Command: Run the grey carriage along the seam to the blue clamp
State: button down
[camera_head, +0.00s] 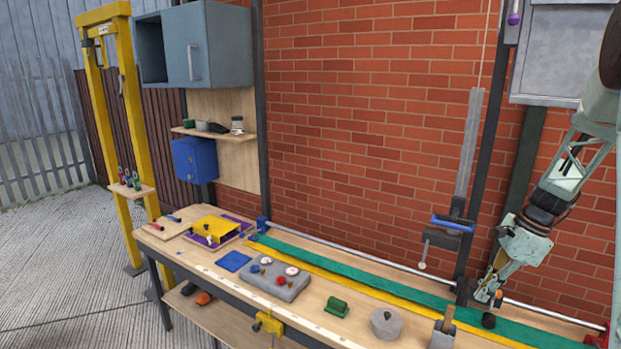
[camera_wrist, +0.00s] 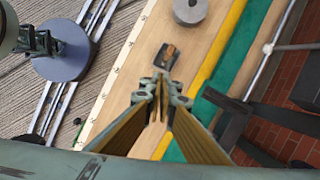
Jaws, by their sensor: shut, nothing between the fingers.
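A dark grey carriage (camera_head: 466,290) sits on the long metal rod at the back of the bench, towards its right end. A dark grey part, probably the carriage, shows in the wrist view (camera_wrist: 228,108), right of my fingers. The blue clamp (camera_head: 263,224) is at the rod's far left end. The green and yellow strips run along the bench in front of the rod. My gripper (camera_head: 490,297) is shut and empty, just right of the carriage in the head view. In the wrist view its fingers (camera_wrist: 160,92) point down over the bench; I cannot tell whether they touch anything.
A grey block with a wooden handle (camera_head: 443,332) and a grey cylinder (camera_head: 387,322) stand near the front. A tall grey bar with a blue handle (camera_head: 453,223) hangs above the rod. A red clamp (camera_head: 600,336) is at the right end.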

jog(key=s+a+r+n+h+b, duration=0.35)
jog(key=s+a+r+n, duration=0.85)
jog(key=s+a+r, duration=1.1)
jog(key=s+a+n+t+b, duration=0.1)
jog(key=s+a+n, duration=0.2)
jog(key=s, duration=0.7)
jog(key=s+a+n+t+b, duration=0.2)
jog(key=s+n, duration=0.3)
jog(key=s, duration=0.6)
jog(key=shift+s+a, duration=0.15)
jog(key=shift+a, duration=0.5)
